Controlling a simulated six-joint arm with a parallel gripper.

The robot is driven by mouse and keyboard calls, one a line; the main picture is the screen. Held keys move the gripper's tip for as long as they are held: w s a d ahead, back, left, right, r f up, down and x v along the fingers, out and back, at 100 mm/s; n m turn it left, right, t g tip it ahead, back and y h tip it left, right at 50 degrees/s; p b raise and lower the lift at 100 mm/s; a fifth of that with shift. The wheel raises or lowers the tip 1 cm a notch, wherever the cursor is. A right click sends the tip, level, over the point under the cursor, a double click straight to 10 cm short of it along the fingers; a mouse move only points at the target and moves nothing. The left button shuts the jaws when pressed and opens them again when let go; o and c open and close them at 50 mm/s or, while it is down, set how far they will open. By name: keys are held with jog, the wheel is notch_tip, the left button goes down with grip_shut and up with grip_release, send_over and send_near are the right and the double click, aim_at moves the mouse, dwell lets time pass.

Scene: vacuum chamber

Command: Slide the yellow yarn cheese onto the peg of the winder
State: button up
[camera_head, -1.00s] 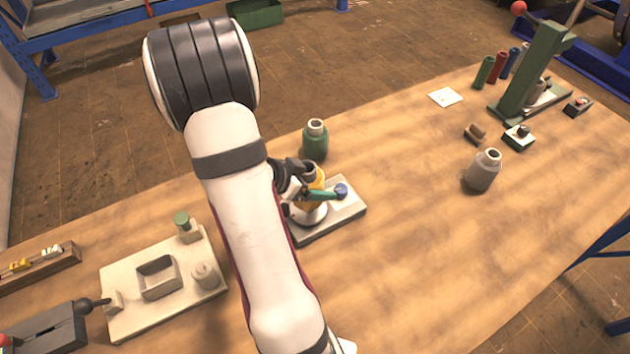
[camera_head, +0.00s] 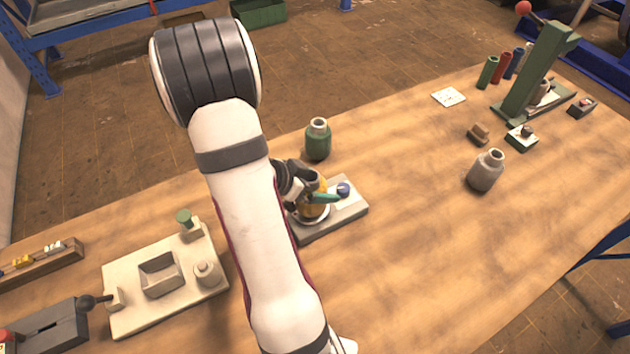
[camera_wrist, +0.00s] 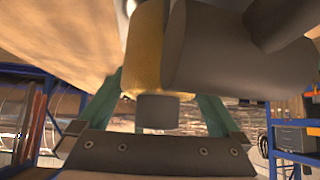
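The yellow yarn cheese (camera_head: 314,211) is upright at the winder, low over its pale disc. The winder's grey base (camera_head: 345,217) carries a blue knob (camera_head: 344,188). My gripper (camera_head: 321,198), with green fingers, is at the cheese. In the wrist view its fingers (camera_wrist: 158,100) lie on both sides of the yellow cheese (camera_wrist: 146,45) and appear shut on it. A short grey cylinder (camera_wrist: 157,111) sticks out of the cheese's end; I cannot tell whether it is the peg or a tube. A dark grey cylinder hides part of the cheese.
A green bottle (camera_head: 318,140) stands just behind the winder. A cream fixture board (camera_head: 130,315) lies to the left. A grey bottle (camera_head: 485,171) stands to the right, and a green press (camera_head: 535,75) at the far right.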

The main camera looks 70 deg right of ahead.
jog(key=v, duration=1.5)
jog(key=shift+w+a+r, duration=0.2)
jog(key=shift+a+r, duration=0.05)
jog(key=s+a+n+t+y, duration=0.1)
jog(key=a+n+y, duration=0.3)
jog(key=a+n, duration=0.6)
jog(key=s+a+r+n+t+y, duration=0.1)
jog(key=a+n+t+y, duration=0.3)
jog(key=a+n, duration=0.5)
jog(key=a+y, duration=0.1)
jog(key=a, duration=1)
jog(key=shift+s+r+n, duration=0.3)
jog(key=shift+s+n, duration=0.05)
jog(key=shift+n, duration=0.05)
